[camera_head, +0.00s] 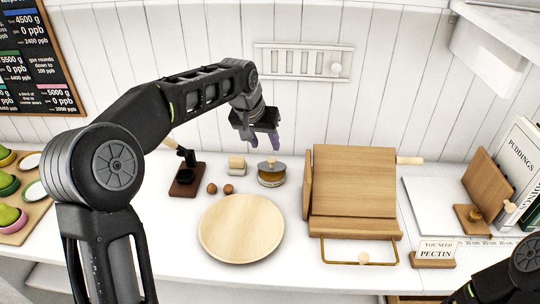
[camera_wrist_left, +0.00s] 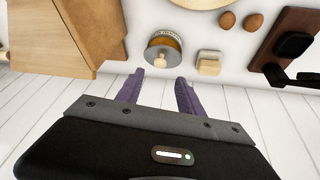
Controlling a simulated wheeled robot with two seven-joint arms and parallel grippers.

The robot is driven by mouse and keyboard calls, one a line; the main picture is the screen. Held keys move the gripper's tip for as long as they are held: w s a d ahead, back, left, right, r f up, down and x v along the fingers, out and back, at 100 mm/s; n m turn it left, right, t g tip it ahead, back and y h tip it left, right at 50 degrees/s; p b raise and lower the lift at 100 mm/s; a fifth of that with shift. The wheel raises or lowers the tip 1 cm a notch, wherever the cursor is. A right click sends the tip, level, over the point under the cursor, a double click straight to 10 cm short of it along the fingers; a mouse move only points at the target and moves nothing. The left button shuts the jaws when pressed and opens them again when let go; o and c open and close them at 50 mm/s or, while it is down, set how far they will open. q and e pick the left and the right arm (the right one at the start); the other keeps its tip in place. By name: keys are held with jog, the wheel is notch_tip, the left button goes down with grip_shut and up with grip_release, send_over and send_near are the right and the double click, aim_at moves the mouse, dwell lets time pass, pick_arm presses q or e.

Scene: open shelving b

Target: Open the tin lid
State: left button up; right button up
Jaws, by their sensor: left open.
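A round wooden board (camera_head: 241,228) lies in front of the tin. A large wooden box (camera_head: 352,190) stands close on the right. Two eggs (camera_head: 228,189), a small pale block (camera_head: 237,166) and a dark stand (camera_head: 187,178) are on the left. The wall is close behind.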

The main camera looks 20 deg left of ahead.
aim_at(272, 158)
pick_arm(q)
jog(key=x, duration=0.7)
jog(key=shift+w+f+p, duration=0.2)
jog(key=shift+f+p, duration=0.1)
grip_shut()
dwell(1.2)
